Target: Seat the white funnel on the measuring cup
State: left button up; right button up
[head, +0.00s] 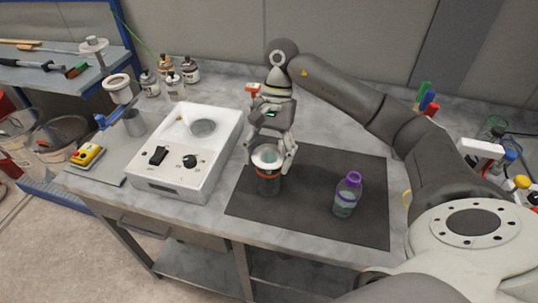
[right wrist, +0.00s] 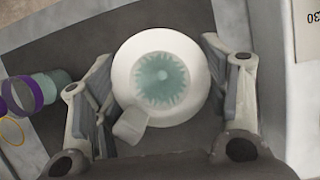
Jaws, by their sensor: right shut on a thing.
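The white funnel (head: 267,153) is between the two fingers of my right gripper (head: 269,163) in the head view. The gripper is shut on it, pointing down. In the right wrist view the round white rim of the funnel (right wrist: 127,75) lies between the fingers, with a small tab at its lower left and a pale green, toothed-looking centre. Directly under the funnel is a dark cup with an orange-red band (head: 268,184), apparently the measuring cup, upright on the black mat. The funnel hides its mouth, so I cannot tell whether the funnel rests on it. My left gripper is not in view.
A purple-capped bottle (head: 346,196) stands on the black mat (head: 310,222), right of the cup. A white machine with knobs (head: 172,178) stands to the left. Several small bottles (head: 175,89) are at the back left. The mat between cup and bottle is clear.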

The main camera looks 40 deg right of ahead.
jog(key=shift+f+b, duration=0.8)
jog(key=shift+f, duration=0.1)
jog(key=shift+r+p, duration=0.4)
jog(key=shift+r, duration=0.6)
jog(key=o, duration=1)
jog(key=shift+r, duration=0.15)
jog(key=v, duration=1.1)
jog(key=shift+w+d+r, duration=0.1)
jog(key=shift+w+r, duration=0.05)
jog(key=shift+r, duration=0.15)
